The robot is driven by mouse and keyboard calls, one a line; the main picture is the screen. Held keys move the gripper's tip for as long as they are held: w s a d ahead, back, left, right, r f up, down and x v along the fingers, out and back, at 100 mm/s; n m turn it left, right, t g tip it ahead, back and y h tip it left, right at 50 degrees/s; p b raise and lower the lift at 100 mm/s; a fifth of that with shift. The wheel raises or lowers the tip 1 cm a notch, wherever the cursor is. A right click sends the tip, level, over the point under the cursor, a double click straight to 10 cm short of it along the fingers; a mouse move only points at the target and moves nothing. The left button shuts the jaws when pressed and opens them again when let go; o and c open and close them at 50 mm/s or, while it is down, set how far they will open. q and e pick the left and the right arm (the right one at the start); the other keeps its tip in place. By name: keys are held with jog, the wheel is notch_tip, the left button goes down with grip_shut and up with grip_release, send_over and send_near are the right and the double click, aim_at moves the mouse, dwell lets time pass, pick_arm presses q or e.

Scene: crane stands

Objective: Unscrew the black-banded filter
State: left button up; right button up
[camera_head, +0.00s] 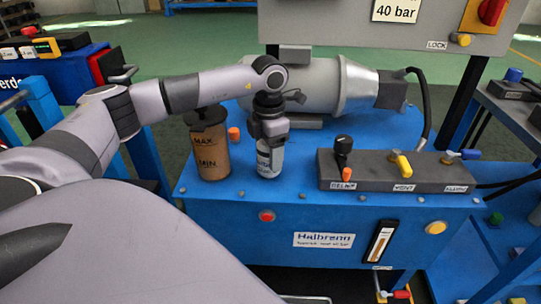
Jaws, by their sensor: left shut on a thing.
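My left arm reaches in from the left, and its gripper (270,130) points down at the blue stand. It is shut on the top of a small pale upright canister, the filter (269,161). The filter stands on the blue bench top between the brown reservoir and the grey valve block. Its upper part is hidden by the gripper, so I cannot make out a black band clearly. My right gripper is not in view.
A brown reservoir (211,150) marked MAX and MIN stands close left of the filter. A grey motor (310,87) lies behind. A valve block (395,171) with levers sits to the right. An orange cap (234,135) is between reservoir and filter.

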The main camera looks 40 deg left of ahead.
pick_arm(q)
jog(key=shift+r+n+p, duration=0.2)
jog(key=shift+n+p, duration=0.25)
jog(key=shift+n, duration=0.25)
jog(key=n+p, duration=0.1)
jog(key=n, duration=0.2)
jog(key=shift+f+n, duration=0.1)
jog(key=shift+n, duration=0.3)
jog(key=shift+n+p, duration=0.95)
jog(key=shift+n, duration=0.25)
jog(key=shift+n+p, duration=0.45)
jog(key=shift+n, duration=0.95)
